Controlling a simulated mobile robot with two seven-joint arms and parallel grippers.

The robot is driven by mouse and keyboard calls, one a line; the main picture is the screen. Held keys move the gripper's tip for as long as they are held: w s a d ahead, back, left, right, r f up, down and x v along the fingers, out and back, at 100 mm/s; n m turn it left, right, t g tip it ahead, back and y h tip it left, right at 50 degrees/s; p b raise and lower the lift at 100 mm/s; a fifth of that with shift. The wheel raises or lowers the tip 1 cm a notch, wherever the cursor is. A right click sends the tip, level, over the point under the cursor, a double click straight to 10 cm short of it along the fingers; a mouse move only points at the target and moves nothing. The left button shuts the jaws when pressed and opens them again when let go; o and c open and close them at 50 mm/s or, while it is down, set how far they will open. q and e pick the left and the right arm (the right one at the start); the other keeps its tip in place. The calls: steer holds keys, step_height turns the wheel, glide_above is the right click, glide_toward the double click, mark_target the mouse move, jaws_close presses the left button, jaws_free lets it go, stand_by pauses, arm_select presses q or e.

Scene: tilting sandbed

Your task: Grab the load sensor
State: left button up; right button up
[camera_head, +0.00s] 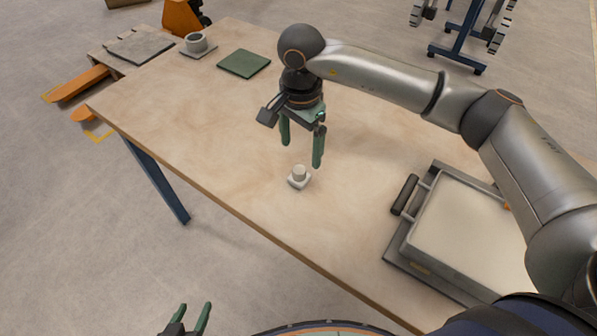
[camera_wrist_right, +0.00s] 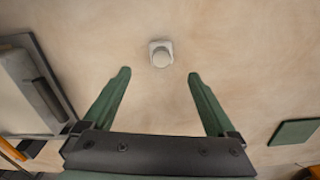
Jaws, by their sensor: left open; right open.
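The load sensor, a small white cylinder on a square base (camera_head: 299,175), stands upright on the wooden table (camera_head: 215,150). My right gripper (camera_head: 301,154) is open and empty above the table, pointing down, just behind and above the sensor. In the right wrist view the sensor (camera_wrist_right: 161,54) lies ahead of the open fingertips (camera_wrist_right: 158,74), roughly centred between them and not touching either. My left gripper (camera_head: 197,306) is open and empty at the bottom edge of the head view, off the table's front side.
A sandbed tray (camera_head: 462,232) with a dark handle (camera_head: 405,195) stands to the right of the sensor. The table around the sensor is clear.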

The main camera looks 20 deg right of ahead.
mark_target(300, 169)
step_height(300, 169, down, 8)
steer(key=shift+a+f+p, duration=0.1)
steer(key=shift+p, duration=0.3)
jaws_close()
stand_by(0.7)
